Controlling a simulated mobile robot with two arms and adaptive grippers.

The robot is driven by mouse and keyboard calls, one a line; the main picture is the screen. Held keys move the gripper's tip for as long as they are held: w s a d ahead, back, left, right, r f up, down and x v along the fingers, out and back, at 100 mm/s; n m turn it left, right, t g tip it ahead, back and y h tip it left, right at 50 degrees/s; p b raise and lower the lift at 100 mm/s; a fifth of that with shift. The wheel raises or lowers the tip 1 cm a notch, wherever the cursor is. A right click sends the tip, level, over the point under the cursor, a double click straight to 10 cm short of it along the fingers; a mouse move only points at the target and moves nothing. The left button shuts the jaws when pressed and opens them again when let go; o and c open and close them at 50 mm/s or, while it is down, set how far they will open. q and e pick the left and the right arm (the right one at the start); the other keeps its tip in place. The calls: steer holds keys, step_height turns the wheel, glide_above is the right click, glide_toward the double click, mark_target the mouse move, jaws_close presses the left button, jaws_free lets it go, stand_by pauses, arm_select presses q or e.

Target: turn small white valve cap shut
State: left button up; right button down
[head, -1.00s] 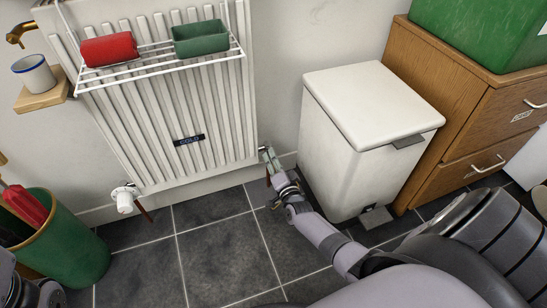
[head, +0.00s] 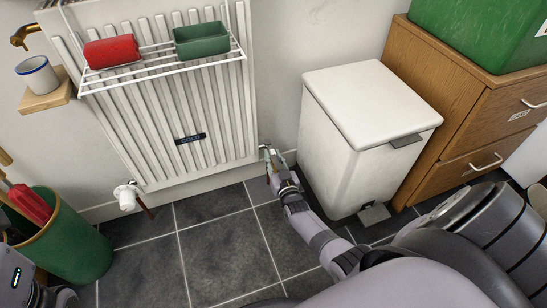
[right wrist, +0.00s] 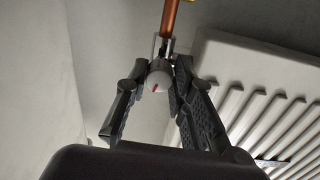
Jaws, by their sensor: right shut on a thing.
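The small white valve cap (right wrist: 157,80), with a red mark on its face, sits at the end of a copper pipe (right wrist: 171,18) in the right wrist view. My right gripper (right wrist: 160,68) has its two dark fingers on either side of the cap and is shut on it. In the head view my right gripper (head: 272,160) is at the lower right corner of the radiator (head: 190,115) and hides most of the cap. Of my left arm only a part shows at the bottom left corner; its fingers are not seen.
A white pedal bin (head: 350,150) stands close to the right of my right gripper. A larger white valve (head: 126,197) is at the radiator's lower left. A green bin (head: 75,245) stands at left. Grey floor tiles (head: 215,245) are clear in the middle.

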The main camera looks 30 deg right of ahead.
steer(key=shift+f+n, duration=0.1)
steer(key=shift+n, duration=1.4)
steer(key=c, duration=1.4)
jaws_free()
steer(key=v, duration=1.2)
